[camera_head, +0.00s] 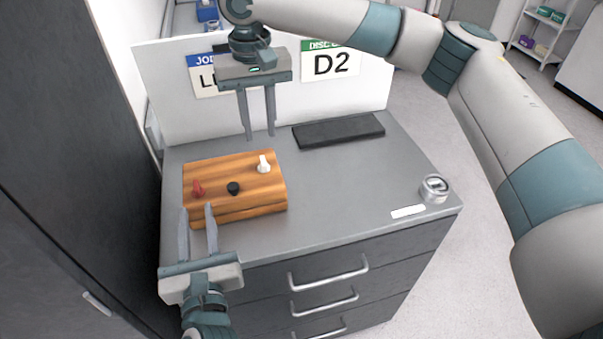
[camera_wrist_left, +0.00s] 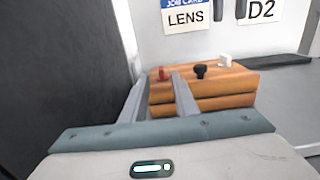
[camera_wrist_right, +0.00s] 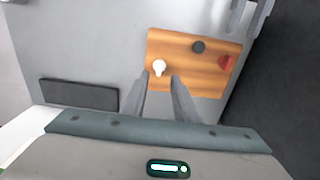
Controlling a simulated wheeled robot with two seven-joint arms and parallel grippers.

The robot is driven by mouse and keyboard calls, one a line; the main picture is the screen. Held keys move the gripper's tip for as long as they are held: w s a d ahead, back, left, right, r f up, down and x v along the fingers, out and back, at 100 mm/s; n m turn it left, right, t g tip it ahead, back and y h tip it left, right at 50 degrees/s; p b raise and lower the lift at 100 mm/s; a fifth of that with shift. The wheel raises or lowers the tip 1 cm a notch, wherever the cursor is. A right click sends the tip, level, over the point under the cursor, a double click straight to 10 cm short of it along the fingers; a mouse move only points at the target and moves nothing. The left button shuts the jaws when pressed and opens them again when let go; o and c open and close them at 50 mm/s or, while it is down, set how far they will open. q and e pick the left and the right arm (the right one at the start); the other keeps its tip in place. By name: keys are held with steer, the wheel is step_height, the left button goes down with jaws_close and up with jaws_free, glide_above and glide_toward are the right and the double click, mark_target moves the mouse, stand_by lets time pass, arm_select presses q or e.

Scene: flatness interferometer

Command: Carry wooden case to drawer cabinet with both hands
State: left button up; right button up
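The wooden case (camera_head: 250,192) lies flat on the grey top of the drawer cabinet (camera_head: 330,215), toward its left side. Its lid carries a red, a black and a white knob. My left gripper (camera_head: 197,207) is open and empty at the case's near left end; in the left wrist view its fingers partly cover the case (camera_wrist_left: 225,88). I cannot tell whether they touch it. My right gripper (camera_head: 260,136) is open and empty, raised beyond the case's far side, pointing down. The right wrist view shows the case (camera_wrist_right: 208,72) ahead of its fingers.
A black flat pad (camera_head: 338,131) lies at the back of the top. A round metal object (camera_head: 434,188) and a white label (camera_head: 408,212) are at the front right. A white panel with LENS and D2 signs (camera_head: 331,64) stands behind. A dark wall-like surface (camera_head: 75,120) closes the left.

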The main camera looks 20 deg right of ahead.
step_height(320, 180, up, 3)
steer(key=shift+r, duration=0.1)
arm_select(q)
steer(key=shift+s, duration=0.1)
stand_by(0.6)
